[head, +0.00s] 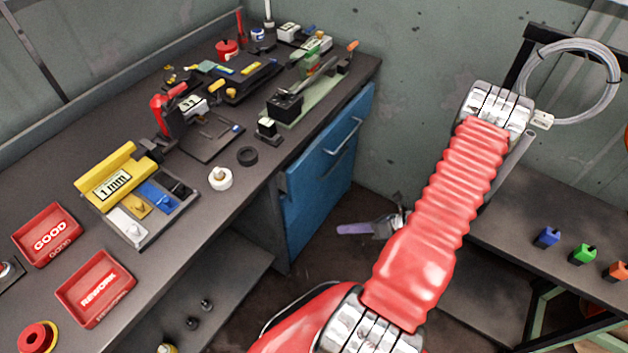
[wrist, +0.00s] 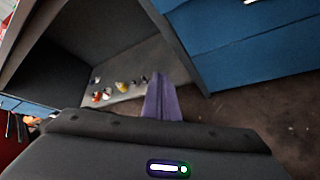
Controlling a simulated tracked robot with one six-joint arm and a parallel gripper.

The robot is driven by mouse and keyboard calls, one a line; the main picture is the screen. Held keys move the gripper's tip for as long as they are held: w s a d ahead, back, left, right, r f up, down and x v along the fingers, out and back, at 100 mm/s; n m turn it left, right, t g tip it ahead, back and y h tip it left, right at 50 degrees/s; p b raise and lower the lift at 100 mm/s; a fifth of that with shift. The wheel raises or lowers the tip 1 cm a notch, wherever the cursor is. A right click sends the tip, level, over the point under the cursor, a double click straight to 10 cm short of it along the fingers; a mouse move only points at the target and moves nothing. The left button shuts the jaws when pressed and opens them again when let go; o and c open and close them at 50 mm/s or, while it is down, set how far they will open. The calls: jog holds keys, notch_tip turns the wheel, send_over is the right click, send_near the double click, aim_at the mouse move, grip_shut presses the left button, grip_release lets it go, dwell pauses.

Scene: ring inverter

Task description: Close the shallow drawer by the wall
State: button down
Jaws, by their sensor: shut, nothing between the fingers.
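The blue cabinet front (head: 322,182) stands under the bench at the end by the wall, with a pale bar handle (head: 346,138) near its top. In the wrist view, blue fronts (wrist: 235,30) fill the upper right, split by a dark seam. I cannot tell from these views how far the shallow drawer stands out. My gripper (head: 345,229) is low, to the right of the cabinet and apart from it in the picture. Its purple fingers are together and empty; they also show in the wrist view (wrist: 163,98). My red arm hides part of the floor.
The dark bench top (head: 180,235) carries red trays, a yellow gauge block and several tools. An open lower shelf (head: 215,300) holds small parts left of the cabinet. A dark side table (head: 545,205) with coloured pieces stands right. Some floor is clear before the cabinet.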

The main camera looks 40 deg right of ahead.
aim_at(305, 175)
jog(key=w+d+r+n+t+h, duration=0.2)
jog(key=w+d+r+n+t, duration=0.2)
jog(key=r+t, duration=0.2)
jog(key=shift+d+r+n+t, duration=0.25)
jog(key=shift+r+n+t, duration=0.15)
jog(key=shift+t, duration=0.4)
jog(key=shift+w+f, duration=0.1)
jog(key=shift+w, duration=0.1)
jog(key=shift+x, duration=6.95)
jog(key=shift+d, duration=0.1)
